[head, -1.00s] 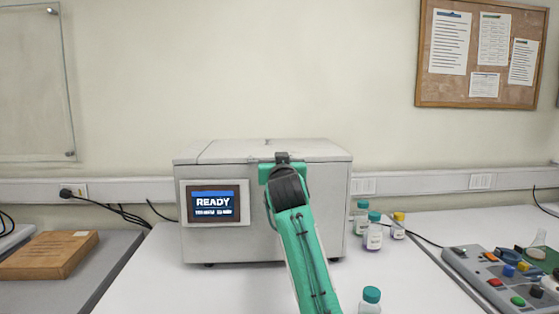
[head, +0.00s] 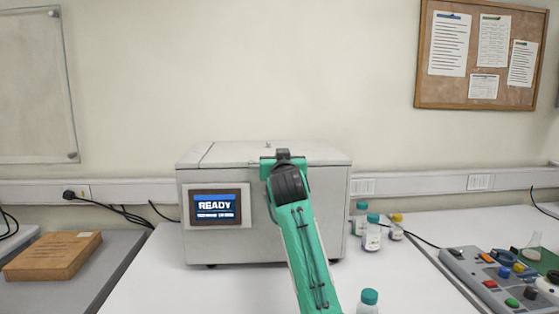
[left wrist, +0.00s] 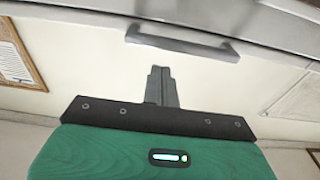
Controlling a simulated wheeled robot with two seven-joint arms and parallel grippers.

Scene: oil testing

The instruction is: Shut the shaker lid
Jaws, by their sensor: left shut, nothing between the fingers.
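The shaker is a pale grey box (head: 225,233) on the white table, with a lit "READY" screen on its front left. Its lid (head: 245,152) lies flat and level on top in the head view. The grey lid handle (left wrist: 182,43) shows in the left wrist view; my arm hides it in the head view. My left gripper (head: 283,153) is at the shaker's front top edge. In the left wrist view my left gripper (left wrist: 161,72) has its fingers together and empty, apart from the handle in the picture. My right gripper is out of view.
Bottles with teal and yellow caps (head: 372,235) stand right of the shaker, and another teal-capped bottle (head: 368,300) is close to my arm. A control box (head: 500,280) with coloured buttons is at right. A brown box (head: 52,255) lies at left.

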